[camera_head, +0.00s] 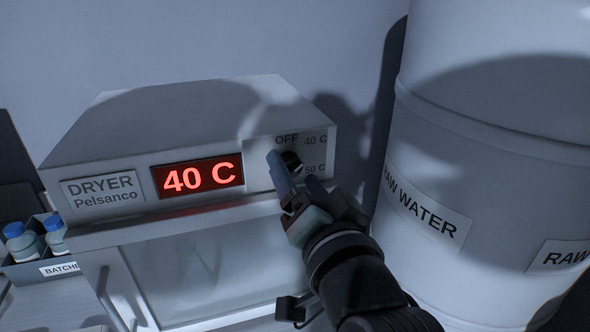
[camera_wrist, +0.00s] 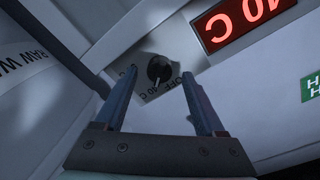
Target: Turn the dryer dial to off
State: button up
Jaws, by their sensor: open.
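The dryer (camera_head: 140,130) is a grey box labelled DRYER Pelsanco. Its red display (camera_head: 198,176) reads 40 C. The black dial (camera_head: 292,161) sits on the panel at the right, below the printed OFF and beside 40 C and 50 C; my gripper partly hides it. In the wrist view the dial (camera_wrist: 159,66) shows between my fingers, its pale mark toward the 40 C and OFF print. My gripper (camera_wrist: 159,76) is open and empty, one finger to each side of the dial in that view. I cannot tell whether the fingers touch it or how far off they are.
A large white RAW WATER drum (camera_head: 470,180) stands close to the right of my arm. A bin with blue-capped bottles (camera_head: 22,242) is at the lower left. The dryer's door (camera_head: 200,275), with a handle at its left, is below the panel.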

jog(key=shift+w+a, duration=0.15)
jog(key=shift+w, duration=0.5)
grip_shut()
